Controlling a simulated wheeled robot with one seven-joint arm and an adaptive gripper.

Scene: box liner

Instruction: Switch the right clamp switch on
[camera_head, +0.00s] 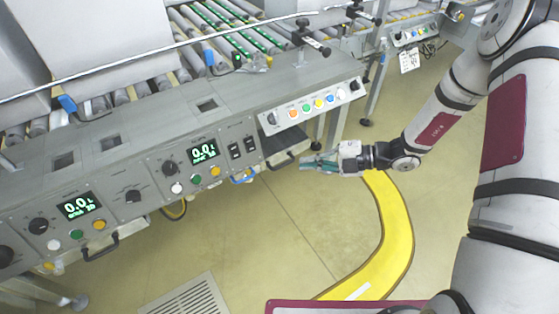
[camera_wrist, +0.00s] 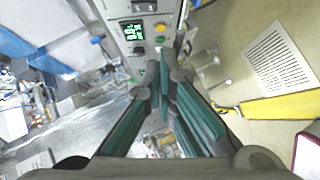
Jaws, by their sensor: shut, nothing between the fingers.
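The right clamp switch (camera_head: 249,144) is a small black rocker on the grey panel front, right of the green display. A second black rocker, the left clamp switch (camera_head: 235,151), sits beside it. The picture is too small to tell which way either rocker is set. My gripper (camera_head: 303,163) is shut and empty, out in front of the panel to the right of the switches and apart from them.
A right display (camera_head: 204,152) with knob and coloured buttons is left of the switches. A black handle (camera_head: 281,162) and a blue handle (camera_head: 243,176) stick out below the panel. A box with coloured buttons (camera_head: 312,106) juts out above right. Open floor lies in front.

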